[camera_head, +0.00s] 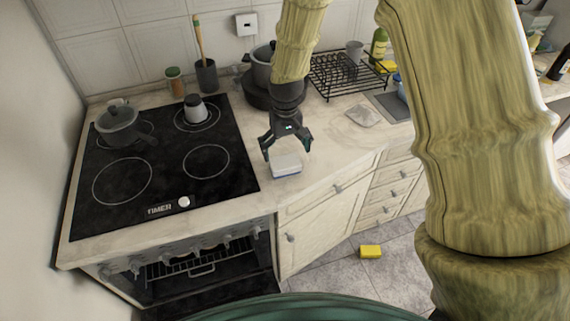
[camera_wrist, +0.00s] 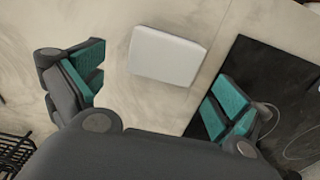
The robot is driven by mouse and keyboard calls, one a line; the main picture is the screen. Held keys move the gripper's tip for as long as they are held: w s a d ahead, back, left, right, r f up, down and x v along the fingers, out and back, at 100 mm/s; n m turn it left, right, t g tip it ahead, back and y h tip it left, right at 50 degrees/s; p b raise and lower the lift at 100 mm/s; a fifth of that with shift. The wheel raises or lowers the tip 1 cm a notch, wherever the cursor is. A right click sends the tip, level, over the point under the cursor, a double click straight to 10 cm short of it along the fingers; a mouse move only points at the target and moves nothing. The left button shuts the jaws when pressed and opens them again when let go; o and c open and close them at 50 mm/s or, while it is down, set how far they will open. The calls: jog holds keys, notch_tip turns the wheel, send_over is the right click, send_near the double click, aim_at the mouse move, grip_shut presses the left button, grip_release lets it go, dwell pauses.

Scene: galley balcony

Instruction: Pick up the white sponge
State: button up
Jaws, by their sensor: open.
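The white sponge (camera_head: 286,163) lies on the pale countertop just right of the black stovetop, near the counter's front edge. It looks like a white slab with a blue lower edge. In the wrist view the sponge (camera_wrist: 167,56) shows as a rounded white rectangle on the counter. My gripper (camera_head: 285,152) hangs over the counter just above and behind the sponge, its fingers spread to either side. In the wrist view the gripper (camera_wrist: 155,92) is open with teal pads apart, and nothing is between them. The sponge appears ahead of the pads, not clearly touching either.
The black stovetop (camera_head: 150,190) with a pot (camera_head: 119,125) is left of the sponge. A dark pot (camera_head: 262,70) stands behind my gripper, and a black dish rack (camera_head: 345,78) is at the back right. A yellow sponge (camera_head: 370,252) lies on the floor. Counter right of my gripper is mostly clear.

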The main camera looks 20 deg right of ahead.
aim_at(285, 160)
jog(key=shift+s+a+f+p, duration=0.1)
jog(key=shift+f+p, duration=0.35)
jog(key=shift+f, duration=0.25)
jog(key=shift+s+a+f+p, duration=0.1)
jog(key=shift+f+p, duration=0.35)
jog(key=shift+f, duration=0.25)
jog(key=shift+f+p, duration=0.3)
jog(key=shift+f, duration=0.95)
jog(key=c, duration=0.7)
